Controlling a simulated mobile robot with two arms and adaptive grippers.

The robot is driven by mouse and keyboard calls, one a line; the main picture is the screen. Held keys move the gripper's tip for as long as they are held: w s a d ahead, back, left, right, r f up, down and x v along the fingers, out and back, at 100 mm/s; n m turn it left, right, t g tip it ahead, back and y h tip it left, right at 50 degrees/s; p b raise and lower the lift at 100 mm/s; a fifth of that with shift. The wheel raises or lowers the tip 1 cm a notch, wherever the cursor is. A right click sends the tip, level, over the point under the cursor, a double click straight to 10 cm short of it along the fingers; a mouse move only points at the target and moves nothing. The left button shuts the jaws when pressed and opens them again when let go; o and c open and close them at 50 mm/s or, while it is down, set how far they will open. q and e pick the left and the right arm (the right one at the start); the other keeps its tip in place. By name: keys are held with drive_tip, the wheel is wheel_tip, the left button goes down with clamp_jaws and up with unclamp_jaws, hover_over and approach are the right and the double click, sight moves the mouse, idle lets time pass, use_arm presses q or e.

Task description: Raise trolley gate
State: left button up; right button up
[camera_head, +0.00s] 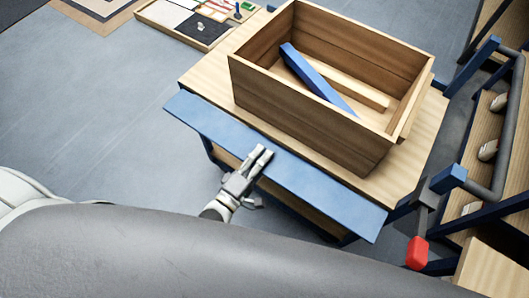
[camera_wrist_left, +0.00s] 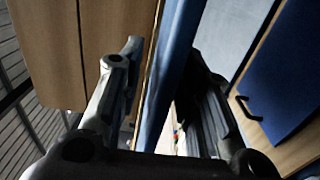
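The trolley has a light wooden deck (camera_head: 205,80) and dark blue frame parts. A long blue gate panel (camera_head: 330,184) lies along its near side, slanting down to the right. My left gripper (camera_head: 261,155) is at the panel's near edge, around its middle. In the left wrist view my left gripper (camera_wrist_left: 160,90) has its fingers apart, one on each side of the blue panel (camera_wrist_left: 177,60), which shows nearly edge-on. Gaps show beside the panel, so a firm hold is not visible. My right gripper is not in view.
An open wooden crate (camera_head: 290,118) stands on the deck, holding a blue bar (camera_head: 310,74) and a wooden bar. A red-ended lever (camera_head: 417,252) is at the deck's right corner. Shelving (camera_head: 475,185) stands at right. The floor (camera_head: 90,120) at left is clear.

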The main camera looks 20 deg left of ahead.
use_arm(q)
drive_tip(key=shift+x, duration=0.85)
clamp_jaws()
